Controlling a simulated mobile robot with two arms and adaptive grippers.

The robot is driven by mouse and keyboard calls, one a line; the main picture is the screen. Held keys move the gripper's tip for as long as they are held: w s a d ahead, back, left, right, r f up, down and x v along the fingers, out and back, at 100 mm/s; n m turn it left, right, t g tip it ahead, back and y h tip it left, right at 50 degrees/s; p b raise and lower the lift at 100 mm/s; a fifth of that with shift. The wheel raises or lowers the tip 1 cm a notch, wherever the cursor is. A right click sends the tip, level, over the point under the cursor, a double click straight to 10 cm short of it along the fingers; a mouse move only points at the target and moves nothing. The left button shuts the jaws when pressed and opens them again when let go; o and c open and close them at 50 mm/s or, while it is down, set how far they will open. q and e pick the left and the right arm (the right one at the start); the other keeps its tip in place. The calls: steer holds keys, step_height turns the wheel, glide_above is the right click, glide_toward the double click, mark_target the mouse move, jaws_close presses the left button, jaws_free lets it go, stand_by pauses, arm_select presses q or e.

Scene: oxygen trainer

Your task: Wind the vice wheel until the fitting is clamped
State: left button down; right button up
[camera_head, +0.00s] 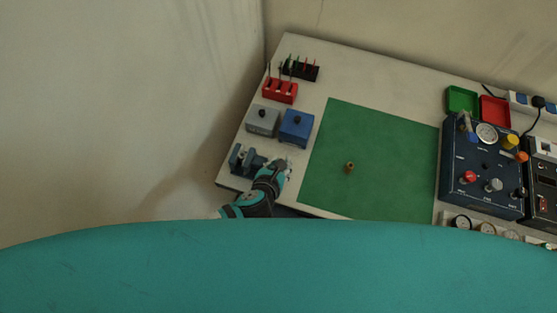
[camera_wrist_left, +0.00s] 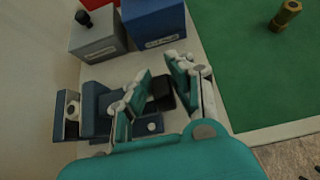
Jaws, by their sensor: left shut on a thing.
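The blue-grey vice (camera_head: 243,160) stands at the left front corner of the bench; it also shows in the left wrist view (camera_wrist_left: 95,118). My left gripper (camera_head: 281,168) is at the vice's right side. In the left wrist view its fingers (camera_wrist_left: 160,88) are around a dark part at the vice's end, the vice wheel (camera_wrist_left: 161,91), which is mostly hidden by the fingers. My right gripper is not in view.
A grey box (camera_head: 262,122) and a blue box (camera_head: 297,127) stand just behind the vice. A red rack (camera_head: 280,93) and a black rack are farther back. The green mat (camera_head: 390,145) is mostly clear. A blue gauge panel (camera_head: 480,170) stands right.

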arm_select(q)
steer(key=g, duration=0.1)
steer(key=g+y, duration=0.1)
steer(key=w+g, duration=0.1)
steer(key=g, duration=0.1)
steer(key=shift+w+d, duration=0.1)
steer(key=shift+d, duration=0.15)
steer(key=g, duration=0.2)
steer(key=g+y, duration=0.1)
steer(key=shift+w+d+f+g, duration=0.1)
steer(key=shift+w+f+g, duration=0.05)
steer(key=shift+f+g, duration=0.25)
steer(key=shift+f+g+y+b, duration=0.3)
steer(key=shift+g+y+b, duration=0.2)
steer(key=shift+g+b, duration=0.4)
steer(key=shift+d+f+g+y+b, duration=0.15)
steer(key=shift+g+b, duration=0.1)
steer(key=shift+g, duration=0.3)
steer(key=shift+a+f+g+y+b, duration=0.15)
steer(key=shift+g+b, duration=0.1)
steer(key=shift+g, duration=0.3)
